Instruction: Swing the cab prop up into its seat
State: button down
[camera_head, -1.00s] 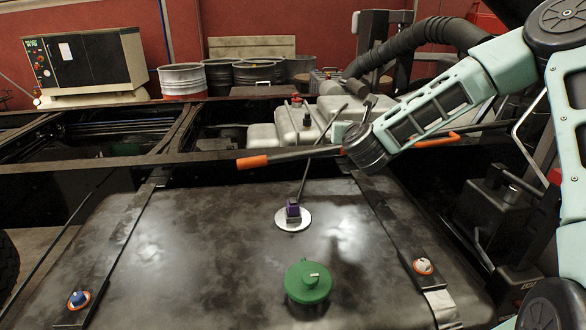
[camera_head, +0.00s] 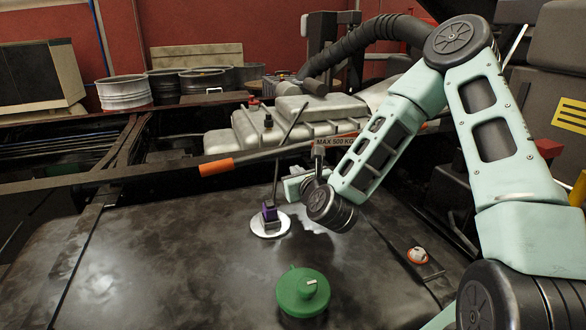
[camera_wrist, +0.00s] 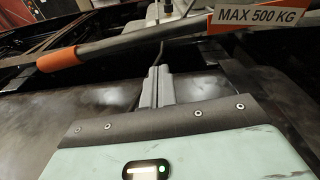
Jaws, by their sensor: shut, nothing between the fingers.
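The cab prop looks to be the long dark bar with an orange grip (camera_head: 217,167) and a "MAX 500 KG" label (camera_head: 336,141). It lies low and slightly tilted across the frame, behind the black tank. In the wrist view the orange grip (camera_wrist: 58,59) is at upper left and the label (camera_wrist: 258,17) at upper right. My gripper (camera_wrist: 157,76) is shut and empty, its fingers pointing at the bar from below, with no clear hold on it. In the head view my gripper (camera_head: 288,186) is on the near side of the bar, partly hidden by my wrist. I cannot make out the seat.
The black tank top (camera_head: 190,250) carries a green cap (camera_head: 303,292), a purple fitting on a round plate (camera_head: 270,222) with a thin rod rising near my gripper, and a strap bolt (camera_head: 418,256). A silver tank (camera_head: 250,128) and drums (camera_head: 124,92) stand behind.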

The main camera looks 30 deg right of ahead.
jog(key=p+x, duration=0.1)
jog(key=x, duration=0.7)
jog(key=shift+w+d+p, duration=0.15)
jog(key=shift+w+p, duration=0.15)
jog(key=shift+w, duration=0.05)
